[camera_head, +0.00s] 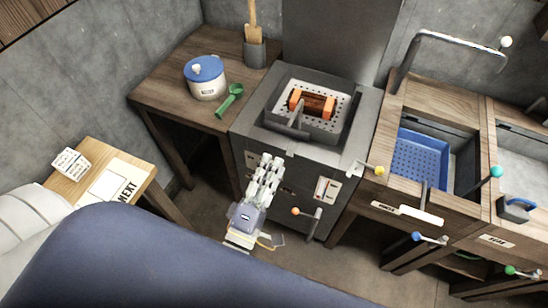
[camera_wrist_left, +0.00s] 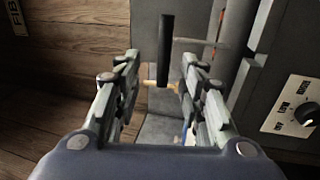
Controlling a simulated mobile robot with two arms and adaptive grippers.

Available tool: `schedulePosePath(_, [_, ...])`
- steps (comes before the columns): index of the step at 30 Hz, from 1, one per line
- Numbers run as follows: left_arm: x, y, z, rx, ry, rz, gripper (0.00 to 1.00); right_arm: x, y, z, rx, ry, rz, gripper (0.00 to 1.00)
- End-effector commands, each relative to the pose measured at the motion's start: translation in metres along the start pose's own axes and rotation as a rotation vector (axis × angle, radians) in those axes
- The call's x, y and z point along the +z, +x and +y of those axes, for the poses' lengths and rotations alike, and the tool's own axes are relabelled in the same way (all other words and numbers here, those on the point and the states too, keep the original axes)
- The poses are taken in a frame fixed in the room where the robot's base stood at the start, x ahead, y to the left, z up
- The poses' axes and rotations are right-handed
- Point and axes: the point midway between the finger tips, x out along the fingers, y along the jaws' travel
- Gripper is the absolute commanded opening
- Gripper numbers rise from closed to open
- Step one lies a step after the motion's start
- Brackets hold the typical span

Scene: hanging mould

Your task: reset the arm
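My left gripper (camera_head: 271,162) is in front of the grey stove unit (camera_head: 245,125), its fingers pointing up towards it in the head view. In the left wrist view the same gripper (camera_wrist_left: 163,72) has its two fingers apart, with nothing held between them. A dark upright bar (camera_wrist_left: 166,50) shows beyond the gap between the fingers. A dark mould with orange ends (camera_head: 313,103) sits in the perforated tray on top of the stove unit, apart from the gripper. My right gripper is not in view.
A wooden table (camera_head: 160,90) at the back left bears a blue-lidded pot (camera_head: 205,80) and a green scoop (camera_head: 230,100). A blue perforated basket (camera_head: 420,160) is in the sink counter at right. Levers with coloured knobs stick out in front, including an orange-knobbed one (camera_head: 307,213) near the gripper.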

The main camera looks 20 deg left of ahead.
Motion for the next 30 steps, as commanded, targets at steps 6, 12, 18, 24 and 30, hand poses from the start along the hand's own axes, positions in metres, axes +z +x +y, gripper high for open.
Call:
schedulePosePath(6, [0.0,0.0,0.0,0.0,0.001,0.0,0.37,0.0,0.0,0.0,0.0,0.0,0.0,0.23])
schedulePosePath(12, [0.006,-0.006,-0.041,-0.08,0.117,-0.05,0.37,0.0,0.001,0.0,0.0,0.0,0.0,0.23])
schedulePosePath(18, [0.013,-0.045,-0.172,-0.343,0.485,-0.247,0.37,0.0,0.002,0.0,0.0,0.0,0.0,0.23])
schedulePosePath(24, [-0.002,-0.127,-0.3,-0.633,0.837,-0.524,0.37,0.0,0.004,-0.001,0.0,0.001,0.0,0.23])
schedulePosePath(30, [-0.033,-0.244,-0.394,-0.911,1.103,-0.875,0.37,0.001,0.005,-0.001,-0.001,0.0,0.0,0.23])
